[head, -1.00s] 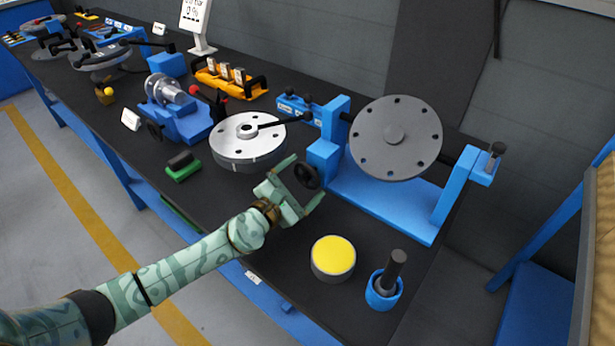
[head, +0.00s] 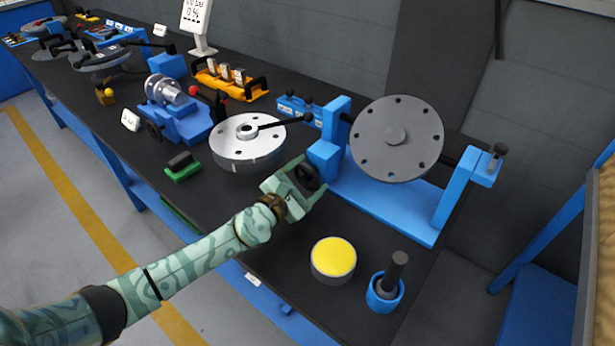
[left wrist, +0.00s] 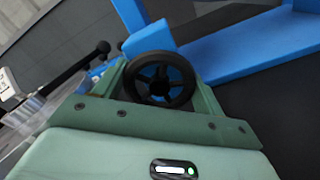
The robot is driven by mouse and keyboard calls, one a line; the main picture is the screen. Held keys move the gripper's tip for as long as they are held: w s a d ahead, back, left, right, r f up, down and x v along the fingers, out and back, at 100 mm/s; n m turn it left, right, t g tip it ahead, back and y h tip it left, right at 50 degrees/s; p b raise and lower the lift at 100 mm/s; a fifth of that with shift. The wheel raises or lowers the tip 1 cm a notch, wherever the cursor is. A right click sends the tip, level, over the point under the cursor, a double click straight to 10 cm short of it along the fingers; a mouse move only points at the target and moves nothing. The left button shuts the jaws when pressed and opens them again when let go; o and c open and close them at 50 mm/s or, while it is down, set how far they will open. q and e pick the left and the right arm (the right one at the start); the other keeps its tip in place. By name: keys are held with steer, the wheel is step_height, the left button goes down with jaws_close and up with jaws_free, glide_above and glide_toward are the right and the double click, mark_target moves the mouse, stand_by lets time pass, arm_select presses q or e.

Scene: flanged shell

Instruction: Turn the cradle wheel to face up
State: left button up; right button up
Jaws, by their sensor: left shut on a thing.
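The cradle wheel (head: 308,176) is a small black handwheel on the left end of the blue cradle (head: 385,207). It also shows in the left wrist view (left wrist: 160,78), upright between my fingers, with blue behind its spokes. My left gripper (head: 311,178) is shut on the wheel, one finger at each side of its rim. The disc's face is tilted toward the head camera. My right gripper is not in view.
A yellow-topped round tub (head: 333,258) and a blue cup (head: 384,292) holding a dark tool stand in front of the cradle. A silver flanged drum (head: 247,150) with a black lever stands left of my gripper. Some black tabletop is clear beside the tub.

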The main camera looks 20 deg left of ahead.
arm_select(q)
steer(key=n+b, duration=0.1)
steer(key=n, duration=0.2)
steer(key=shift+f, duration=0.15)
steer(key=n, duration=0.7)
steer(key=shift+n, duration=0.4)
steer(key=n, duration=0.3)
steer(key=shift+a+n, duration=0.1)
steer(key=shift+n, duration=0.2)
steer(key=n, duration=0.2)
steer(key=shift+n, duration=0.3)
steer(key=n+p, duration=0.1)
steer(key=n, duration=0.2)
steer(key=shift+n, duration=0.4)
steer(key=n+p, duration=0.2)
steer(key=n, duration=0.2)
steer(key=shift+f+n+p, duration=0.1)
steer(key=shift+n+p, duration=0.45)
steer(key=shift+n, duration=1.15)
